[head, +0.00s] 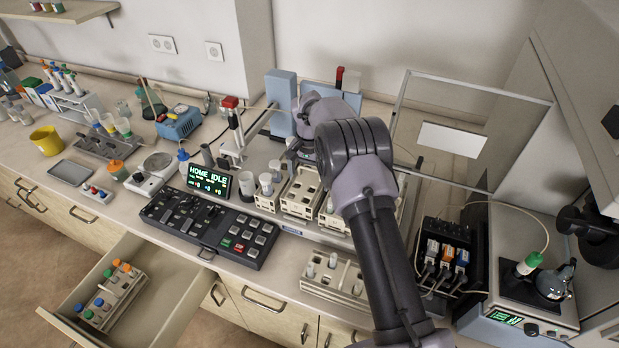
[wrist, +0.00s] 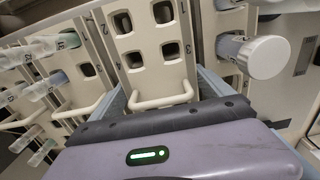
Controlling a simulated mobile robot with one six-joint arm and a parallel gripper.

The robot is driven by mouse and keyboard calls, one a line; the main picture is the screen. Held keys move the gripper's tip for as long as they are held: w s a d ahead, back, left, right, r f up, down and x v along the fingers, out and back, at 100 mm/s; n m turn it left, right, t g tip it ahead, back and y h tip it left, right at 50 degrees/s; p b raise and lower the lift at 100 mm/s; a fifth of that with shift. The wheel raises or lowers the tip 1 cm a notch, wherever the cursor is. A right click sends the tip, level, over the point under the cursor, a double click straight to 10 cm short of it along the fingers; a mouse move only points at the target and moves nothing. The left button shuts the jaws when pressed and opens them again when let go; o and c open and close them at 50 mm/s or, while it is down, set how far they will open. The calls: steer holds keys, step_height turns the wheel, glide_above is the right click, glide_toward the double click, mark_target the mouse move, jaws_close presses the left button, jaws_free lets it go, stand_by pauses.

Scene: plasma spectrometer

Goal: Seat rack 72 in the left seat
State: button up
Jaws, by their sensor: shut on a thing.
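My gripper (wrist: 163,100) is shut on a pale handle (wrist: 165,97) at the end of a cream rack (wrist: 148,38) with empty square holes. The two fingers show on either side of this rack. In the head view my gripper (head: 293,157) is partly hidden by my arm, at the back end of the racks. The middle rack (head: 301,193) stands in the sampler tray between a rack with white tubes (head: 271,190) on its left and another rack on its right. I cannot read the number 72 on any rack, nor tell whether the held rack is fully down.
Another rack (head: 335,276) with a few tubes lies on the counter in front. A control panel (head: 208,226) and a display reading HOME IDLE (head: 209,180) stand to the left. A clear panel (head: 450,125) stands at the right. A drawer (head: 160,300) is open at front left.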

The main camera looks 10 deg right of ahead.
steer(key=shift+f, duration=0.4)
steer(key=o, duration=1.4)
